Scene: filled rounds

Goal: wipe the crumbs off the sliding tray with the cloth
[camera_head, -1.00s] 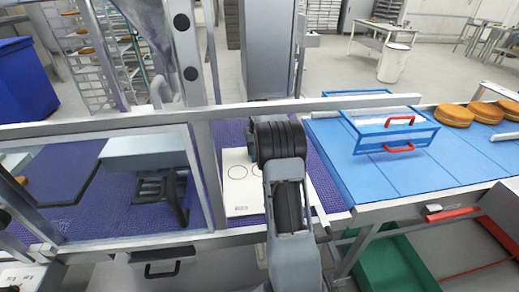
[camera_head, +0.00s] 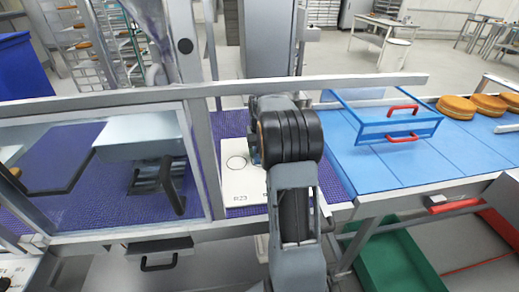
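A flat white plate (camera_head: 238,188) with a printed circle and a label reading about "R23" lies on the purple belt, left of my arm. A grey drawer-like part (camera_head: 168,246) with a black handle sits below the front rail. I cannot tell which of these, if either, is the sliding tray. I make out no cloth and no crumbs. My arm rises from the bottom middle, and its thick dark joint covers the right part of the white plate. My gripper does not show; it is hidden behind the arm or out of frame.
A clear-panelled guard and a metal rail (camera_head: 240,87) border the purple belt (camera_head: 62,158). A blue frame with red handles (camera_head: 402,138) stands over the blue belt (camera_head: 380,171) at right, near round cakes (camera_head: 457,107). A green bin (camera_head: 395,250) is below.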

